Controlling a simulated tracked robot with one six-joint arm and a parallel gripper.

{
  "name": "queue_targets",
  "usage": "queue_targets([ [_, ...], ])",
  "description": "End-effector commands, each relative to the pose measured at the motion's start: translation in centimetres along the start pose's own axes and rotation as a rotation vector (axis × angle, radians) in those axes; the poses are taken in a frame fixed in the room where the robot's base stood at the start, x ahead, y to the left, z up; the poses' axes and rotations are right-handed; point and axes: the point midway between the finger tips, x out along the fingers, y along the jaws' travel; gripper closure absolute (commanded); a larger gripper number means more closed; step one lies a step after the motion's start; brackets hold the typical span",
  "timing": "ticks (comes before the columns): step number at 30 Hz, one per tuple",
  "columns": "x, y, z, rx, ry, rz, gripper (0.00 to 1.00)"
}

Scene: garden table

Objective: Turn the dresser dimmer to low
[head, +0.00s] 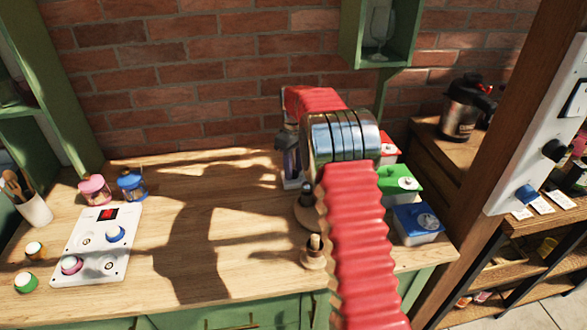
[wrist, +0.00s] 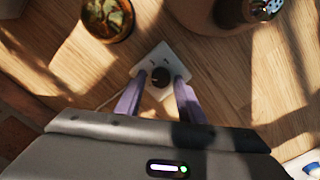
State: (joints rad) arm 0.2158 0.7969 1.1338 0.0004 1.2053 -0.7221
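The dimmer is a dark round knob (wrist: 160,77) on a small white plate (wrist: 148,64) on the wooden top. It shows in the wrist view with a fingertip on either side. My gripper (wrist: 160,78) is open around the knob, pointing down; I cannot tell if the fingers touch it. In the head view my gripper (head: 291,165) is partly hidden behind my red arm, and only an edge of a white plate shows below it. The knob's pointer direction is too small to read.
A white panel (head: 75,262) with coloured knobs lies at the left, near pink (head: 94,189) and blue (head: 131,184) jars. Wooden pegs (head: 314,254) stand near my arm. Green (head: 401,184) and blue (head: 417,224) boxes stand at the right. The middle of the top is clear.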

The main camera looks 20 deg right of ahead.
Motion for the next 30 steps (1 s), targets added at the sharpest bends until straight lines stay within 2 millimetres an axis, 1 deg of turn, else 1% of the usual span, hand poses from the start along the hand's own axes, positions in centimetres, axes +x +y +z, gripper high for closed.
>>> queue_targets([
  [1,0.0,0.0,0.0,0.000,-0.001,-0.001,0.61],
  [3,0.1,0.0,0.1,0.000,-0.002,-0.001,0.57],
  [11,0.0,0.0,0.1,0.001,-0.003,-0.002,0.57],
  [16,-0.9,0.0,0.1,0.001,-0.003,-0.002,0.57],
  [20,-2.6,0.0,0.0,0.001,-0.001,-0.001,0.57],
  [30,-8.5,0.1,0.0,0.001,-0.001,0.000,0.57],
])
